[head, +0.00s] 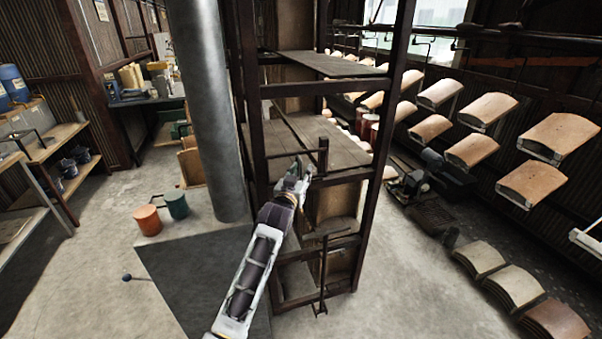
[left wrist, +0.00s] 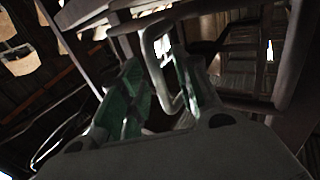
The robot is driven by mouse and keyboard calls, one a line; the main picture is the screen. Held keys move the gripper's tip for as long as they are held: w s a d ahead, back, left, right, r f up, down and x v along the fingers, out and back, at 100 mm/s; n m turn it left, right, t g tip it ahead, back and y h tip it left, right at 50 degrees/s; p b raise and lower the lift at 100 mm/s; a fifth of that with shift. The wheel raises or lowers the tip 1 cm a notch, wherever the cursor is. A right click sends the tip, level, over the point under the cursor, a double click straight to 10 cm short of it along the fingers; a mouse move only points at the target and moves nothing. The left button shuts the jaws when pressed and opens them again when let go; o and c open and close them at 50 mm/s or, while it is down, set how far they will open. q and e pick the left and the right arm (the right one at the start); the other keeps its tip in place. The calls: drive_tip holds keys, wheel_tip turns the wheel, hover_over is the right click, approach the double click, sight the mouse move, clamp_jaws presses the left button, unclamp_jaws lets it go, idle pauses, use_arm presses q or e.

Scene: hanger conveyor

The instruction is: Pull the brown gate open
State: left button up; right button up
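The brown gate (head: 325,88) appears to be part of the tall dark brown barred frame in the middle of the head view. Which bars swing is not clear. My left gripper (head: 301,168) is at the frame's near side, beside a short upright bar (head: 323,155). In the left wrist view my left gripper (left wrist: 157,68) has its green-padded fingers apart. A bent loop-shaped handle (left wrist: 149,45) passes between them. Contact with the fingers cannot be made out. My right gripper is in neither view.
A thick grey column (head: 207,110) rises left of the frame. An orange bucket (head: 147,220) and a green bucket (head: 176,206) stand beside it. Curved tan panels (head: 559,135) hang at the right. Concrete floor (head: 410,290) is open at the frame's lower right.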

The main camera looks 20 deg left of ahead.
use_arm(q)
drive_tip(key=shift+w, duration=0.2)
clamp_jaws()
idle(0.4)
